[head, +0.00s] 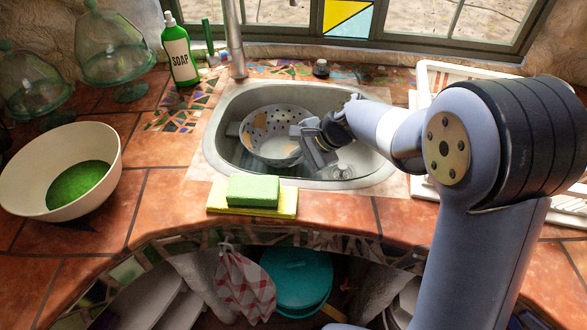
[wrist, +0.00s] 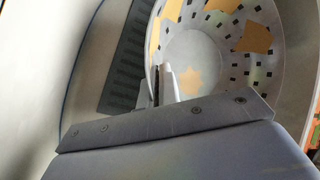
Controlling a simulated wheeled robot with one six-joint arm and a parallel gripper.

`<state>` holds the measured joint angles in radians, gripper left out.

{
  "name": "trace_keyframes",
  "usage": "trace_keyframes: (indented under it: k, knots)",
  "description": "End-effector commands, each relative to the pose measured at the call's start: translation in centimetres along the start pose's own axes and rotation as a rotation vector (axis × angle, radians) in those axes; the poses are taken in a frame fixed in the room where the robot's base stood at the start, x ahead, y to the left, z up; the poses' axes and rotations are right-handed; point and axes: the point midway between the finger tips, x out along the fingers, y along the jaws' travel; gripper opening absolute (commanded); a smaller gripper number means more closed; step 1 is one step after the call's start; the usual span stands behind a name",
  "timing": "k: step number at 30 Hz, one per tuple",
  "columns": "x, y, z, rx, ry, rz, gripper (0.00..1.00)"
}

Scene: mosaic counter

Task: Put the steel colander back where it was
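The steel colander (head: 262,148), pale with dark holes and tan patches, is in the sink basin (head: 222,150), left of my gripper (head: 312,145). In the wrist view the colander (wrist: 198,58) fills the upper middle and right, its open inside facing the camera. My gripper (wrist: 165,85) has its fingers close together at the colander's near rim, and they look shut on it. The fingertips are partly hidden by the rim and the gripper body. Whether the colander touches the basin floor cannot be told.
A green sponge (head: 253,190) on a yellow cloth (head: 222,208) lies at the sink's front edge. A cream bowl (head: 100,150) stands left, a soap bottle (head: 180,55) behind it. The faucet (head: 236,45) rises behind the sink. A white rack (head: 440,75) is right.

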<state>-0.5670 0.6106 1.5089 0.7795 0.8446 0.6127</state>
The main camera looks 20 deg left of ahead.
Motion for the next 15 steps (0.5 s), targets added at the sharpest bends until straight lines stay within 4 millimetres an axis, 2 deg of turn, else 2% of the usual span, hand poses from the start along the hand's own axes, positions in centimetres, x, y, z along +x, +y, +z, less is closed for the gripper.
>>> trace_keyframes:
  k: [9, 15]
  knots:
    - [2.9, 1.8, -1.2, 0.003, -0.001, 0.001, 0.00]
    - [3.2, 1.9, -1.3, -0.001, 0.001, -0.002, 0.00]
